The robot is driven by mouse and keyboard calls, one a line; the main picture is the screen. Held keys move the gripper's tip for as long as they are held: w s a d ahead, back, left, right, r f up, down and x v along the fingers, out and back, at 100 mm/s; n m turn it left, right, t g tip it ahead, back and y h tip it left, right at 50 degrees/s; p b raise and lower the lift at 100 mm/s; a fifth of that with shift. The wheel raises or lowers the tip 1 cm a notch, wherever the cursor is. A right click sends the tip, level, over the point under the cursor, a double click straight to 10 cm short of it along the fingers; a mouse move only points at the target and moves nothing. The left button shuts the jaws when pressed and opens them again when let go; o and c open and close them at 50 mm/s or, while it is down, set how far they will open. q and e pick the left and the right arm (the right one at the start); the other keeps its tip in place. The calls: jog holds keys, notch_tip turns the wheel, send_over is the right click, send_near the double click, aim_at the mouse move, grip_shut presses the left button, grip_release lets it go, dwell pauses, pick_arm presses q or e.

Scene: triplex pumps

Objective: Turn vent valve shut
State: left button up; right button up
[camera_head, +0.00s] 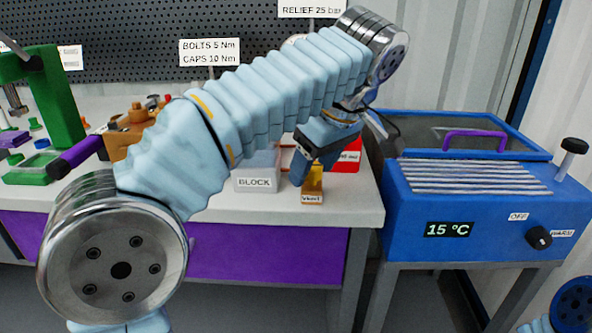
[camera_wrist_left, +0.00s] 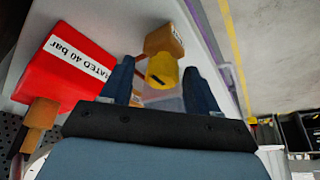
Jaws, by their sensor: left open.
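The vent valve (camera_head: 312,185) is a small brass block with a yellow handle and a label, standing near the front edge of the bench. In the left wrist view its yellow handle (camera_wrist_left: 162,72) lies between the fingertips, with the brass body (camera_wrist_left: 164,40) beyond it. My left gripper (camera_head: 309,169) reaches down over the valve from above; its blue fingers also show in the wrist view (camera_wrist_left: 158,68). It is open, with a gap on both sides of the handle. The fingers hide part of the handle in the head view. My right gripper is out of view.
A grey box labelled BLOCK (camera_head: 257,174) stands just left of the valve. A red block (camera_wrist_left: 70,68) marked 40 bar is close behind it. A blue chiller (camera_head: 470,210) reading 15 °C stands to the right. A green press (camera_head: 50,110) is at the left.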

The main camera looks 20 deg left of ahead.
pick_arm(q)
jog(key=shift+a+f, duration=0.2)
jog(key=shift+c, duration=0.2)
jog(key=c, duration=1)
